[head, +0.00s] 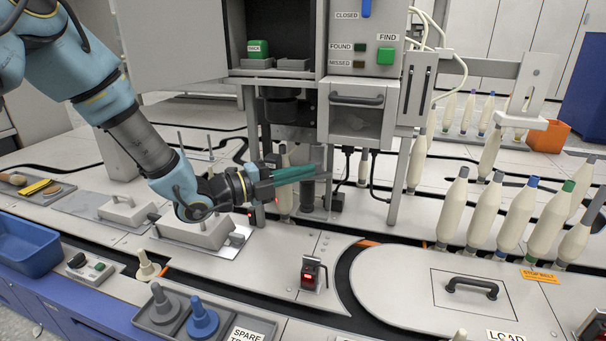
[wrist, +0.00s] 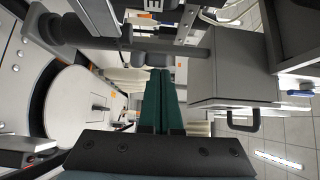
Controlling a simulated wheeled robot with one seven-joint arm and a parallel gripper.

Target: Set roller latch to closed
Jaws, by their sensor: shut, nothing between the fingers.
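My gripper (head: 318,172) has green fingers pressed together and empty, pointing right in front of the machine's lower part. It also shows in the wrist view (wrist: 161,76), where a grey bar with a thicker collar (wrist: 152,59) crosses just beyond the fingertips. I cannot tell whether they touch. A dark upright cylinder (head: 311,197) stands just below and behind the fingers in the head view. A blue lever (head: 366,8) sits beside the CLOSED label (head: 347,15) at the top edge; its upper part is cut off. I cannot tell for certain which part is the roller latch.
A chute box with a handle (head: 357,100) hangs right of the fingers, between metal posts. Several cream bobbins (head: 500,215) stand at the right. A rounded cover with a black handle (head: 472,286) and a red-lit switch (head: 310,272) lie in front. A blue tray (head: 28,247) is at left.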

